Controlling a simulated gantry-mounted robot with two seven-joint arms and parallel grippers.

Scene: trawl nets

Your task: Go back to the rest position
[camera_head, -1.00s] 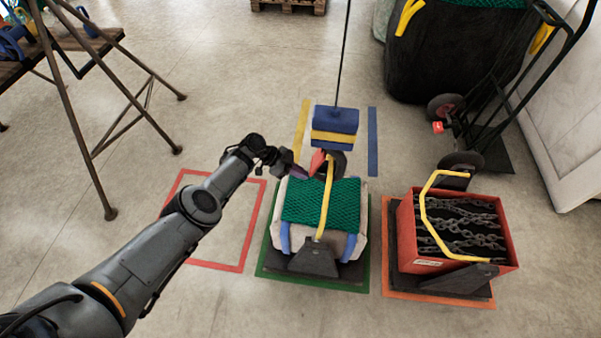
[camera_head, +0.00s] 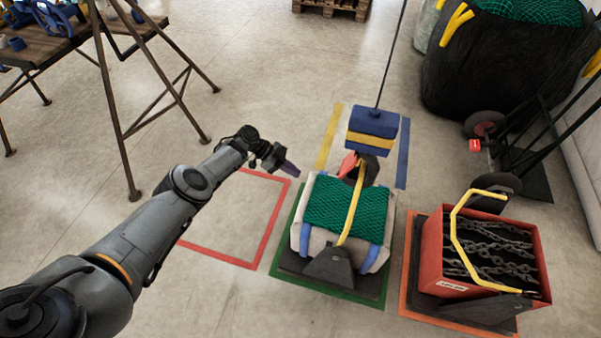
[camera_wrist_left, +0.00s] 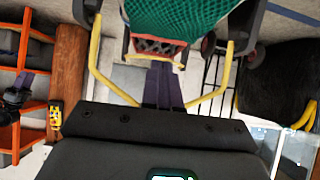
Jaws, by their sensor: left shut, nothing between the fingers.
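My left gripper (camera_head: 288,165) is shut and empty. It is in the air at the upper left of the white bale with green netting (camera_head: 345,205), apart from it. Its closed purple fingers also show in the left wrist view (camera_wrist_left: 163,85), with the green netting (camera_wrist_left: 180,18) beyond them. The left arm comes in from the lower left of the head view. My right gripper does not show in any view.
The bale's cart stands on a green-outlined square (camera_head: 282,270). To its right is a red crate of chains (camera_head: 432,250) with a yellow handle. A blue and yellow hanging block (camera_head: 373,124) is behind the bale. A red-outlined floor square (camera_head: 225,258) is empty. A wooden table (camera_head: 40,48) stands at the upper left.

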